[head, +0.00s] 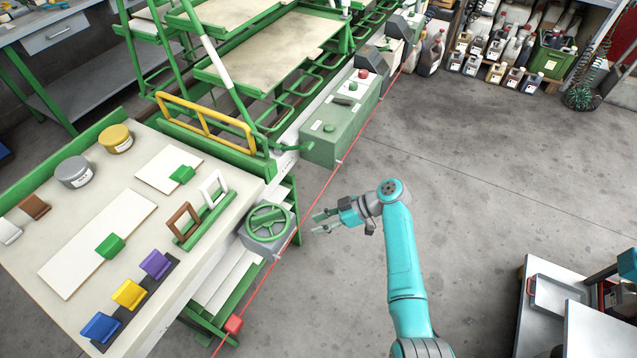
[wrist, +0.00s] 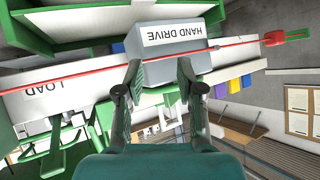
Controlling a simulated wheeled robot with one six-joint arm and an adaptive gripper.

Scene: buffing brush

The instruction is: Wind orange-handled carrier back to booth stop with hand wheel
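The green hand wheel (head: 268,222) sits on top of a grey drive box (head: 284,243) at the table's right end. The wrist view shows that box (wrist: 205,62) with a HAND DRIVE label. The carrier's orange-yellow handle (head: 207,122) is a rail on the green frame, up and left of the wheel; I cannot make out the booth stop. My gripper (head: 314,222) is in the air just right of the wheel, apart from it. In the wrist view its two fingers (wrist: 159,66) are spread with nothing held between them, pointing toward the box's labelled face.
A red cord (head: 327,184) runs along the line's front, between my gripper and the box, with a red piece (head: 233,324) near its lower end. A green control box (head: 340,130) stands beyond the wheel. The table (head: 60,230) holds panels and clips. The floor (head: 480,190) at right is clear.

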